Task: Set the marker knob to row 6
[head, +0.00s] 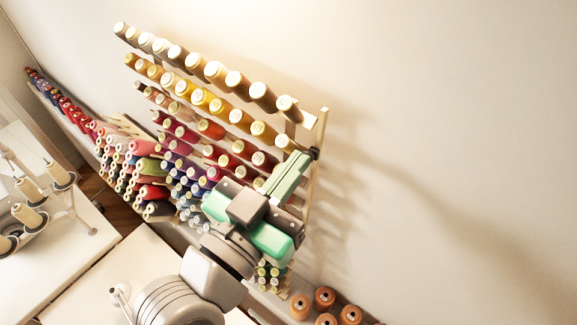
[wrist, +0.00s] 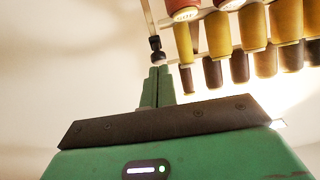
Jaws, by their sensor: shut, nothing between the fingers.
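The marker knob (head: 314,153) is a small dark piece on the pale upright post at the right side of the thread rack (head: 323,122). In the wrist view the knob (wrist: 156,48) sits on the thin post, just beyond my fingertips. My green gripper (head: 303,158) is beside the post with its fingertips at the knob. In the wrist view its two fingers (wrist: 158,70) are together with nothing between them. The tips look touching or nearly touching the knob; I cannot tell which. No row numbers are readable, and my gripper hides part of the lower rows.
Several rows of coloured thread spools (head: 203,97) fill the rack left of the post, close to my gripper. Orange spools (head: 325,297) stand low at the right. A white table (head: 105,275) is at lower left. The wall to the right is clear.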

